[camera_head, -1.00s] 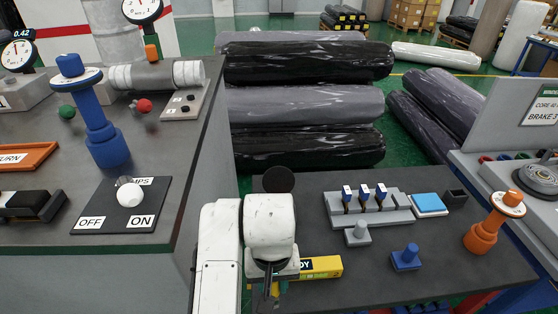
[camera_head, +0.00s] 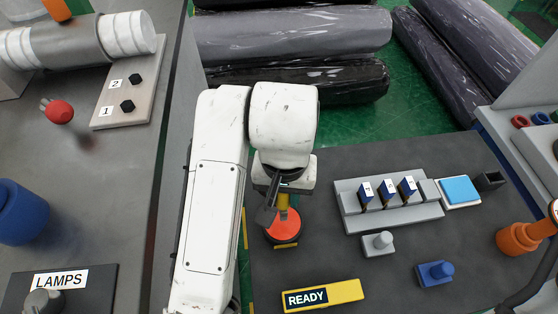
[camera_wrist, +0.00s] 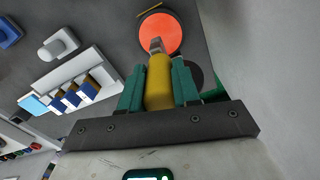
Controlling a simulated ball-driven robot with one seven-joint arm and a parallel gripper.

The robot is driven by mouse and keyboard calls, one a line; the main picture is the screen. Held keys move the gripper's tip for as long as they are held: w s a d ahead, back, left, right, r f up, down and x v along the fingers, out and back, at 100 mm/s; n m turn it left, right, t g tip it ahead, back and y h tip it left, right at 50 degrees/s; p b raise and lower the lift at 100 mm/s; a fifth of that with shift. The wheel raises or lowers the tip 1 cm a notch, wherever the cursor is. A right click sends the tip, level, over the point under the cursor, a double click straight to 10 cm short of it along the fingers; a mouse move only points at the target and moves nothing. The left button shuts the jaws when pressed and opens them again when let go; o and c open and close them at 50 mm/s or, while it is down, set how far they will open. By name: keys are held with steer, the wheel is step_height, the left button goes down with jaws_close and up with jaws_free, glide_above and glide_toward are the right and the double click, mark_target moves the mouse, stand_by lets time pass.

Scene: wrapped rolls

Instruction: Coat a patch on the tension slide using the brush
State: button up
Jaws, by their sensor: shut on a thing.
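My gripper (camera_wrist: 158,76) is shut on a yellow-handled brush (camera_wrist: 159,88), between teal fingers in the wrist view. The brush's grey end points at a round orange-red surface (camera_wrist: 165,35), and I cannot tell whether it touches. In the head view the brush (camera_head: 283,202) hangs tip down over the same orange-red disc (camera_head: 283,224), which has a dark rim. I cannot tell for sure which part is the tension slide; a grey roller with white ends (camera_head: 72,40) lies on the left bench, an orange block above it.
A grey rack (camera_head: 350,208) with several dark blue tagged pieces stands right of my gripper. Grey (camera_head: 379,243) and blue (camera_head: 436,272) knobs, a yellow READY plate (camera_head: 323,295) and an orange post (camera_head: 522,237) stand on the dark table. Wrapped rolls (camera_head: 290,35) lie behind.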

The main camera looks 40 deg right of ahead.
mark_target(283, 207)
steer(key=shift+w+d+f, duration=0.15)
step_height(283, 207, down, 6)
steer(key=b, duration=0.5)
steer(key=shift+r, duration=0.2)
steer(key=shift+f+b, duration=0.6)
steer(key=shift+b, duration=0.15)
stand_by(1.6)
steer(key=shift+r, duration=0.1)
step_height(283, 207, up, 7)
steer(key=p, duration=0.6)
stand_by(0.3)
stand_by(0.8)
